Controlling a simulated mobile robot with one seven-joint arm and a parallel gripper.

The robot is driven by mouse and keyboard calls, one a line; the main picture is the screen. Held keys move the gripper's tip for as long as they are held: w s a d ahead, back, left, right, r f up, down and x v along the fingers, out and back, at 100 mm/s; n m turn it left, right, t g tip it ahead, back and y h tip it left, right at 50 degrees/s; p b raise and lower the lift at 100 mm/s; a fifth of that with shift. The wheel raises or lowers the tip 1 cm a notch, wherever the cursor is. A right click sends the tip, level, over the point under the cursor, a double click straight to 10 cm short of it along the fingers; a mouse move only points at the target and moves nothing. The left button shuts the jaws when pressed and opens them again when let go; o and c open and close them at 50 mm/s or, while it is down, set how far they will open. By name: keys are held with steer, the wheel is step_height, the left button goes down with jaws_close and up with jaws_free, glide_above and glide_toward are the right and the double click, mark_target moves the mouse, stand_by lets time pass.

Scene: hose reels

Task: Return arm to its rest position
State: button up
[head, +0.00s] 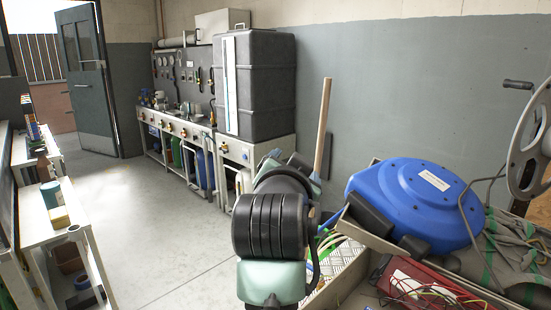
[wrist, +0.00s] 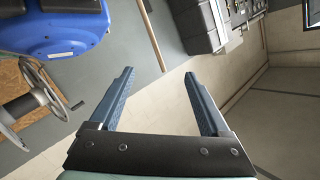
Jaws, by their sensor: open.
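My gripper (wrist: 157,85) shows in the wrist view with its two blue ridged fingers wide apart and nothing between them. It points out over the room, apart from the things behind it in the picture. In the head view my arm (head: 275,225) rises at the lower middle, dark and pale green, and the gripper's fingers cannot be made out behind it. A blue hose reel (head: 420,203) lies to the right of my arm. The reel also shows at the upper left of the wrist view (wrist: 62,25).
A bin at lower right holds a red box (head: 430,288), cables and cloth. A wooden handle (head: 323,130) stands upright just behind my arm. A metal wheel (head: 528,150) is at far right. A workbench (head: 180,130) lines the back wall. The floor (head: 140,215) at left is clear.

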steer(key=s+a+r+n+t+y+p, duration=0.25)
steer(key=s+r+n+t, duration=0.7)
steer(key=s+r, duration=1.4)
step_height(320, 180, up, 14)
steer(key=s+m+t+p, duration=0.1)
steer(key=t+p, duration=0.1)
steer(key=p, duration=1.3)
steer(key=shift+a+r+m, duration=0.2)
steer(key=shift+a+m, duration=0.15)
steer(key=shift+a, duration=0.05)
